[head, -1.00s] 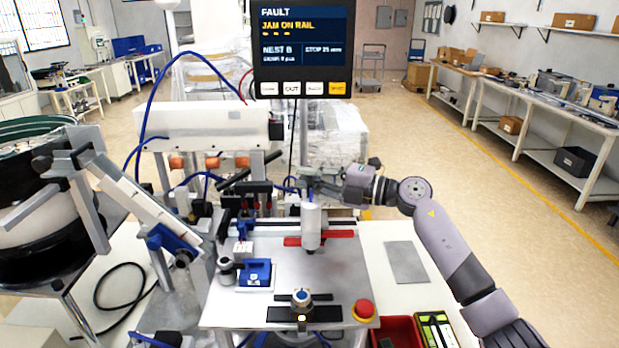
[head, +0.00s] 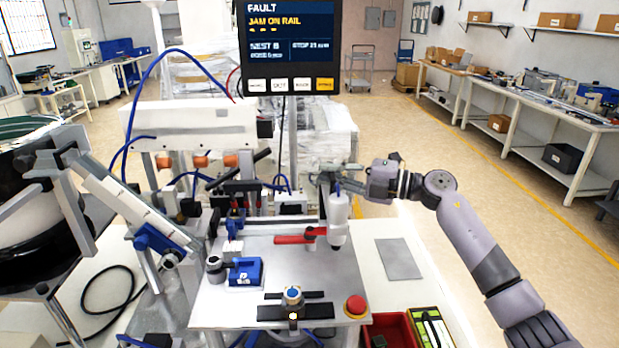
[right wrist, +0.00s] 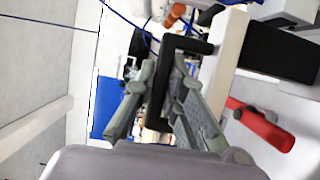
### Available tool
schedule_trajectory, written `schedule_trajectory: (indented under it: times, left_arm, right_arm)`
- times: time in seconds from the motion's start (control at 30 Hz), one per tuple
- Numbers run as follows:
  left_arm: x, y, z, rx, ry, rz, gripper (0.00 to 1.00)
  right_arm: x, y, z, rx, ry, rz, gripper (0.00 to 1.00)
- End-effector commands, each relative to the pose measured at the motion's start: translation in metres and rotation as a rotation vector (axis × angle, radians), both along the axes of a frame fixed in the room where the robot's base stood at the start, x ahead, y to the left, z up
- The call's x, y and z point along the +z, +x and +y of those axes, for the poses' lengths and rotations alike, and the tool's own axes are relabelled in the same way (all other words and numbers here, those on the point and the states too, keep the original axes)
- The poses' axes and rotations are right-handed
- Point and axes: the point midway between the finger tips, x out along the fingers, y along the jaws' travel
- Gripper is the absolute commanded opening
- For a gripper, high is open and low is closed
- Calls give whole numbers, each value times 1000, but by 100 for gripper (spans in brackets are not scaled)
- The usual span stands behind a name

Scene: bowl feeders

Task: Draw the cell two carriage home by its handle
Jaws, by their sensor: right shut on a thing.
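My right gripper (head: 326,179) is at the back of the machine plate, its arm coming in from the right. In the right wrist view the gripper (right wrist: 168,88) is shut on a black bracket-shaped handle (right wrist: 187,44), which runs between the fingers. A pale block (right wrist: 228,52) is beside the handle. My left gripper is not in view.
A red bar (head: 293,238) lies left of the cylinder; it also shows in the right wrist view (right wrist: 260,127). A blue block (head: 245,271) and a red button (head: 355,305) are on the plate. The screen (head: 290,42) reads "JAM ON RAIL". A grey pad (head: 399,259) lies right.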

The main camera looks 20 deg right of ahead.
Motion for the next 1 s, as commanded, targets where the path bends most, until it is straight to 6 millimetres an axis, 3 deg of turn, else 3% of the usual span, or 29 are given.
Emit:
schedule_trajectory:
  times: [0.33, 0.37, 0.5, 0.83, 1.0]
  left_arm:
    - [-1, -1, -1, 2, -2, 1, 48]
    - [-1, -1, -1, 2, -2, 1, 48]
    - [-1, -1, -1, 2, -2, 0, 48]
    - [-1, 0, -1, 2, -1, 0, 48]
    - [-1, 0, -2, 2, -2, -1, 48]
  right_arm:
    - [-2, -1, -9, -6, -4, 2, 0]
    - [-1, -1, -9, -6, -4, 2, 12]
    - [-1, -1, -8, -5, -3, 1, 20]
    - [-1, -3, -9, -3, -2, 2, 20]
    - [-2, -17, -27, -5, -5, 4, 20]
